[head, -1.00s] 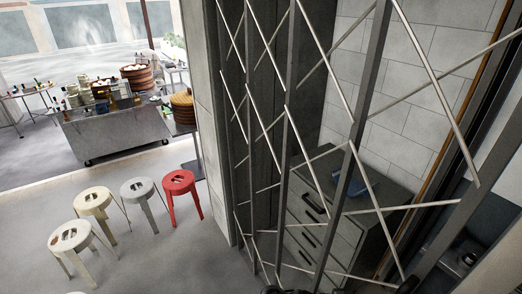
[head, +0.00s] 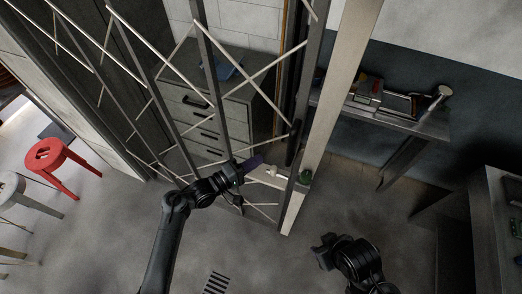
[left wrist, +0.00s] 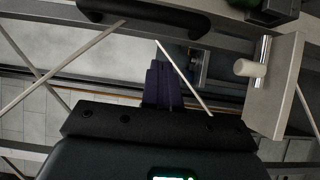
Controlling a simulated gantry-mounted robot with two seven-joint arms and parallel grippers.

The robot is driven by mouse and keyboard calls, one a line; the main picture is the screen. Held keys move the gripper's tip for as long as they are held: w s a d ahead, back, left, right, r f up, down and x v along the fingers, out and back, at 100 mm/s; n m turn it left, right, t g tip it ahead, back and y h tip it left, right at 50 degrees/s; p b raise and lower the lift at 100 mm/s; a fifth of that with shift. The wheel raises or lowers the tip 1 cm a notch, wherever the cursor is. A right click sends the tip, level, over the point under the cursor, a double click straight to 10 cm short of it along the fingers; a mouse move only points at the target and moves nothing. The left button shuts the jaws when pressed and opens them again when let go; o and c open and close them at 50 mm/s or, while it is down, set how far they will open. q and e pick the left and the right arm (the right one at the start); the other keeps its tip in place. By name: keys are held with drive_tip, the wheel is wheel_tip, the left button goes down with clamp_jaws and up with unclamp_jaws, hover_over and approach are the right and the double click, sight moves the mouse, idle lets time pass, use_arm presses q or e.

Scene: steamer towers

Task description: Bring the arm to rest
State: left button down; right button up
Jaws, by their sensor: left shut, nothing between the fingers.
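My left gripper (head: 253,163) is shut, its purple fingers together with nothing between them. It is raised in front of the folding metal lattice gate (head: 207,72), near the gate's right edge. In the left wrist view the shut purple fingers (left wrist: 163,86) point toward the gate, and the gate's black handle (left wrist: 150,15) lies beyond them at the top. I cannot tell whether the fingers touch the gate. My right arm (head: 358,262) shows low in the head view; its finger state is unclear.
A pale post (head: 336,100) stands right of the gate, with a small green object (head: 305,176) near it. Drawers (head: 215,105) stand behind the gate. A workbench (head: 420,124) with tools is at the right. A red stool (head: 52,160) stands left. Floor between is mostly clear.

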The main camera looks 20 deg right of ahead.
use_arm(q)
drive_tip(key=v, duration=0.6)
drive_tip(key=s+a+f+n+t+y+p, duration=0.1)
drive_tip(key=s+a+f+y+p, duration=0.1)
drive_tip(key=s+f, duration=0.45)
drive_tip(key=s+a+f+n+y+p, duration=0.1)
drive_tip(key=s+a+f+n+y, duration=0.15)
drive_tip(key=s, duration=0.75)
drive_tip(key=s+a+r+m+g+y, duration=0.1)
drive_tip(key=s+a+r+m+y, duration=0.2)
drive_tip(key=a, duration=0.4)
drive_tip(key=s+a+r+m+g+y+p, duration=0.1)
drive_tip(key=s+a+r+m+y, duration=0.2)
drive_tip(key=a, duration=0.4)
drive_tip(key=s+a+r+m+g+y+p, duration=0.1)
drive_tip(key=s+a+r+m+y, duration=0.2)
drive_tip(key=s+a+r+y, duration=0.1)
drive_tip(key=s+a+y, duration=0.1)
drive_tip(key=a+y, duration=0.1)
drive_tip(key=a, duration=0.1)
drive_tip(key=shift+s+r+g, duration=0.2)
drive_tip(key=shift+r+g, duration=0.05)
drive_tip(key=shift+g, duration=0.05)
